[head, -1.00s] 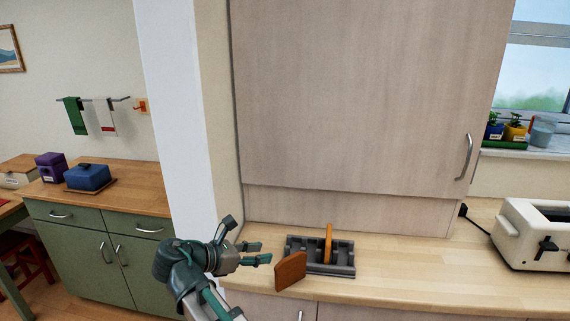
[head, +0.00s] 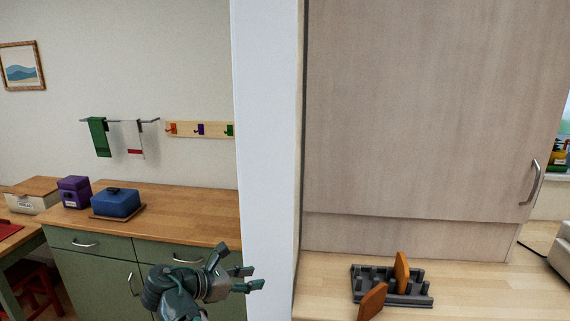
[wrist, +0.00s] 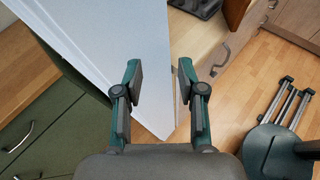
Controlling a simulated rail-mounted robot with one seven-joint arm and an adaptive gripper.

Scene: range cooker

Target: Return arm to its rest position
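My gripper (head: 250,278) is at the lower middle of the head view, in front of the white wall end and left of the toast rack. In the wrist view my gripper (wrist: 157,88) has its two fingers apart with nothing between them. The white wall end and the floor lie beyond the fingers. My arm shows below the gripper at the bottom of the head view.
A grey rack (head: 420,299) with a brown slice (head: 401,272) upright in it stands on the right counter. Another brown slice (head: 372,302) leans at its front left. The white wall end (head: 266,150) stands close behind my gripper.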

